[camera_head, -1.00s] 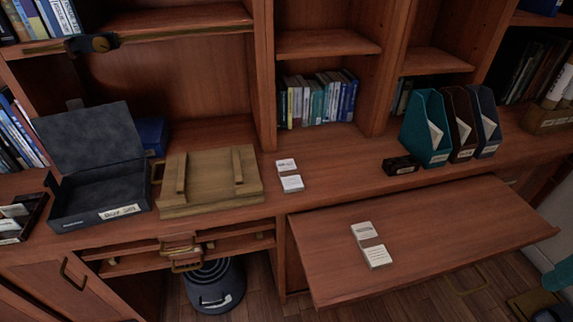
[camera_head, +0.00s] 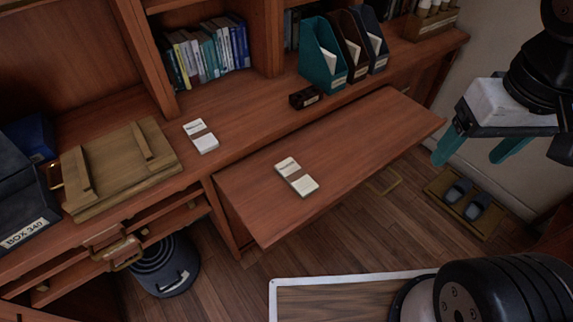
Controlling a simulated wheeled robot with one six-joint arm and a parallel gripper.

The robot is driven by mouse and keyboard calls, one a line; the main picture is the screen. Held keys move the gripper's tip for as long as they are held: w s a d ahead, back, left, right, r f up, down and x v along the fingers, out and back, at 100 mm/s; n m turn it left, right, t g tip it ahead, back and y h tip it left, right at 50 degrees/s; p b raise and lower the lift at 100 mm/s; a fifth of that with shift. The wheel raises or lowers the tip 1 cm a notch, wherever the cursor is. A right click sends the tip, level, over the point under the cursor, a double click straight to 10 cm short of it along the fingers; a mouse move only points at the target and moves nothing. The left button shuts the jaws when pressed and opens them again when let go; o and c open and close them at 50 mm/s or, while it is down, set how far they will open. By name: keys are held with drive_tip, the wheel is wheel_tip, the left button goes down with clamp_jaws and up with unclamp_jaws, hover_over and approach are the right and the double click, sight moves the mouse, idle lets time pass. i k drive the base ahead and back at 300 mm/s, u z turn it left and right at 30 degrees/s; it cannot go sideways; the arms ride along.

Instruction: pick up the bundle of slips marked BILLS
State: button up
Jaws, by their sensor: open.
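Two bundles of white slips with brown bands are in view. One bundle (camera_head: 201,136) lies on the fixed desk top (camera_head: 245,118). The other bundle (camera_head: 297,177) lies on the pull-out board (camera_head: 350,145), nearer to me. The print on both is too small to read, so I cannot tell which is marked BILLS. My gripper (camera_head: 469,150) is at the right, with its teal fingers apart and empty. In the picture it is well to the right of both bundles, beyond the board's right end.
A small dark block (camera_head: 305,97) and upright file holders (camera_head: 322,58) stand behind the board. A wooden board with battens (camera_head: 118,165) and a dark box (camera_head: 25,215) are at left. A bin (camera_head: 165,265) stands below. The pull-out board is otherwise clear.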

sight(205, 141)
drive_tip(key=z, duration=1.85)
drive_tip(key=k, duration=1.05)
drive_tip(key=u, duration=1.4)
drive_tip(key=i, duration=0.5)
drive_tip(key=z, duration=0.05)
